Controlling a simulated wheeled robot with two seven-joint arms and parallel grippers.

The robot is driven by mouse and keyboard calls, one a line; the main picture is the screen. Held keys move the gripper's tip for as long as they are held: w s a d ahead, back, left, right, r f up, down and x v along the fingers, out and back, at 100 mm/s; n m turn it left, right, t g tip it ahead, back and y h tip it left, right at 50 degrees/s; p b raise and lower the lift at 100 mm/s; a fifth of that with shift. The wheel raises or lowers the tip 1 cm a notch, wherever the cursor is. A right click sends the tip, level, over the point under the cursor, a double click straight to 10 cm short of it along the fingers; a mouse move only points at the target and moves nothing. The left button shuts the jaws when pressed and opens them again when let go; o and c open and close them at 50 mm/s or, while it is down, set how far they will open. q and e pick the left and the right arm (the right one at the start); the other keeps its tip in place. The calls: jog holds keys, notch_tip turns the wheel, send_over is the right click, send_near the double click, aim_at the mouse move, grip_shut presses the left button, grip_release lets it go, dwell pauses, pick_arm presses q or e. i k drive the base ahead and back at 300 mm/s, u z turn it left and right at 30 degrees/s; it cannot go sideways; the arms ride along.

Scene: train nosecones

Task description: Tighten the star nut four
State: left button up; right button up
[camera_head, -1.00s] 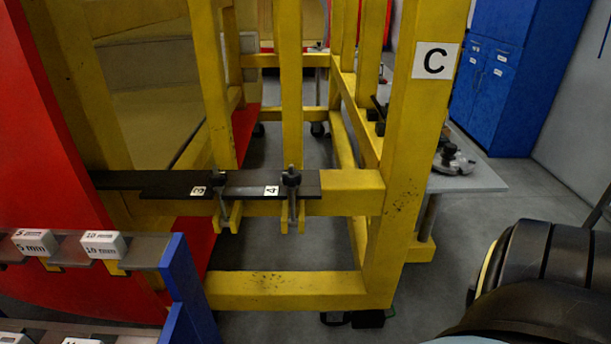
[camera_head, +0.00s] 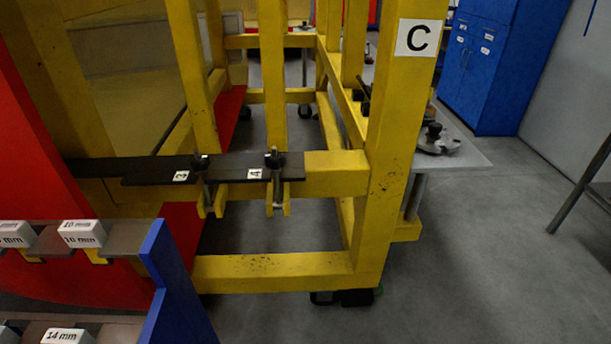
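Star nut four (camera_head: 274,156) is a dark knob on a threaded bolt, beside the label 4 (camera_head: 254,173) on a dark flat bar (camera_head: 228,169). The bar lies across a yellow frame (camera_head: 335,174). A second dark star nut (camera_head: 200,162) stands to its left, by the label 3 (camera_head: 181,176). The bolts hang down through forked yellow brackets below the bar. I cannot tell how tight either nut is. Neither of my grippers shows in this view.
A blue-ended rack (camera_head: 168,262) with spacers labelled in mm (camera_head: 82,233) stands at the lower left. A yellow post with a C sign (camera_head: 416,37) rises right of the bar. A grey table (camera_head: 462,153) with metal parts stands behind it. The floor at the right (camera_head: 470,260) is clear.

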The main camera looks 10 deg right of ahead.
aim_at(275, 164)
jog(key=z, duration=1.1)
jog(key=i, duration=0.85)
jog(key=u, duration=2.65)
